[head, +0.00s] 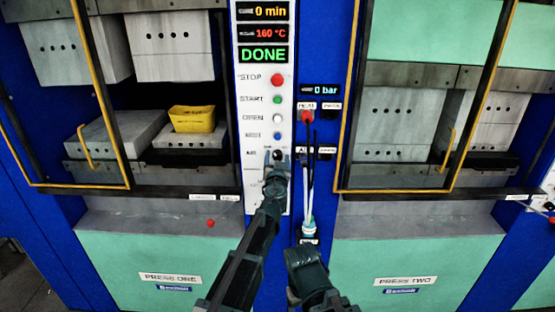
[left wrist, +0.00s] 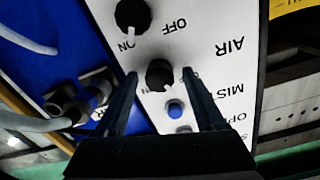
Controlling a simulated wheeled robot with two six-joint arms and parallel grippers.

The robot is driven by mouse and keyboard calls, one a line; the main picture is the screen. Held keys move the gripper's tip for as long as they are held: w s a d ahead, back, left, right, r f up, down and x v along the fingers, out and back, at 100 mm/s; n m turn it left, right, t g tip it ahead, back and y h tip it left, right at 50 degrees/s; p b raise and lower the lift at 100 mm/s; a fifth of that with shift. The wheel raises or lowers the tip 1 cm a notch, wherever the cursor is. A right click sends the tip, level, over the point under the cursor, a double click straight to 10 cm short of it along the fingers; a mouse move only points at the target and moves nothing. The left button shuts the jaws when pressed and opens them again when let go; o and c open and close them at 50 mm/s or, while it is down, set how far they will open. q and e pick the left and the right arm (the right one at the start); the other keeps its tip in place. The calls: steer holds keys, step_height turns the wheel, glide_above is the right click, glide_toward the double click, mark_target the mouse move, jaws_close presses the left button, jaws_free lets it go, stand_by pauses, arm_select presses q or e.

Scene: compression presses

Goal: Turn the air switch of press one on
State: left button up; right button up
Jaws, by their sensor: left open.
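The air switch of press one is a black round knob (head: 277,155) low on the white control panel, beside the AIR label. In the left wrist view, which is upside down, this knob (left wrist: 160,74) sits between my fingers. An ON label shows beside it; the spot for OFF is hidden by a finger. A small pale mark shows on the knob, but I cannot tell its exact direction. My left gripper (head: 276,167) is open around the knob, with no clear contact. A dark arm part shows at the lower middle of the head view, without visible fingers.
A second black knob (left wrist: 132,14) with ON and OFF labels is close by. The blue mist button (left wrist: 175,110) is near my fingers. A cable connector (head: 308,230) is right of the panel. The panel display reads DONE (head: 263,54).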

arm_select(q)
jaws_close()
steer(key=shift+m, duration=0.4)
steer(key=m, duration=0.5)
steer(key=shift+m, duration=0.3)
steer(key=m, duration=0.5)
steer(key=shift+d, duration=0.1)
steer(key=shift+m, duration=0.4)
jaws_free()
